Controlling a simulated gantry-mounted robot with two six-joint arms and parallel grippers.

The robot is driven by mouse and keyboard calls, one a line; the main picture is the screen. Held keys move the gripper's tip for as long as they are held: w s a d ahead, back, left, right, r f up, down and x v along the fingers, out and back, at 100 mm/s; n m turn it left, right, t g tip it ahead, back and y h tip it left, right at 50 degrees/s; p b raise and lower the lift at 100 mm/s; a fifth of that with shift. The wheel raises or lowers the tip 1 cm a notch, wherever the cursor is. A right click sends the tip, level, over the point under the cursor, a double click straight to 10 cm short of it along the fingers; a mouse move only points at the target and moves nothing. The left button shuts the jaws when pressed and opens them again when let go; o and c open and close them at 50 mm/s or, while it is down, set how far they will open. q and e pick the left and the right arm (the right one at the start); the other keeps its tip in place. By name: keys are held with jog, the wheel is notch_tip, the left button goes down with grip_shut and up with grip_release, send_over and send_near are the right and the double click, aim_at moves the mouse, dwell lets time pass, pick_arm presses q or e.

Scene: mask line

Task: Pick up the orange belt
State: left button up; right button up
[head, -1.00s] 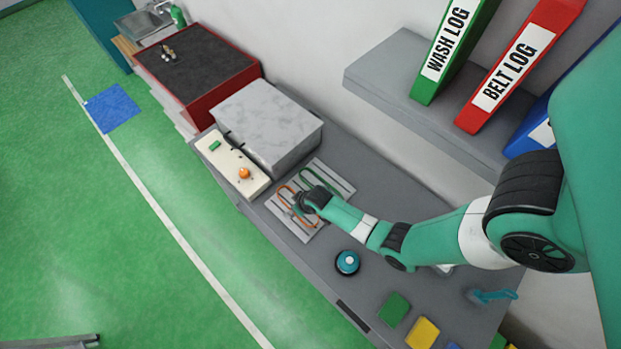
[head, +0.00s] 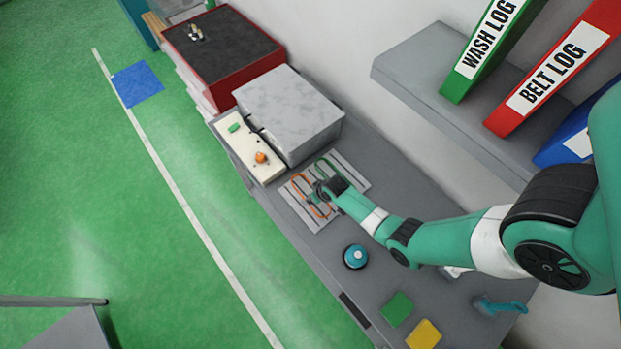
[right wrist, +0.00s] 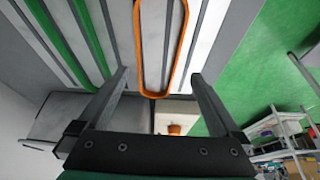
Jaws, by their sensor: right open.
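The orange belt (head: 299,190) is a long loop lying on a light, striped rack (head: 310,222) on the grey bench. My right gripper (head: 317,193) is at the rack, over or beside the belt, and hides part of it. In the right wrist view the orange belt (right wrist: 138,50) hangs into the picture from the top, and its rounded end lies between the two fingers. The right gripper (right wrist: 160,85) is open, with a finger on each side of that end; I see no contact. A green belt (head: 325,165) lies beside the orange one. My left gripper is not in view.
A grey box-shaped machine (head: 290,115) with a cream panel (head: 245,150) stands beyond the rack. A blue round button (head: 356,257) sits on the bench nearer me. A green block (head: 396,308) and a yellow block (head: 423,334) lie nearby. A shelf (head: 440,110) with binders overhangs the bench.

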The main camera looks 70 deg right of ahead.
jog(key=b+x, duration=0.1)
jog(key=x, duration=0.1)
jog(key=b+x, duration=0.1)
jog(key=x, duration=0.2)
jog(key=shift+d, duration=0.25)
jog(key=c, duration=1.2)
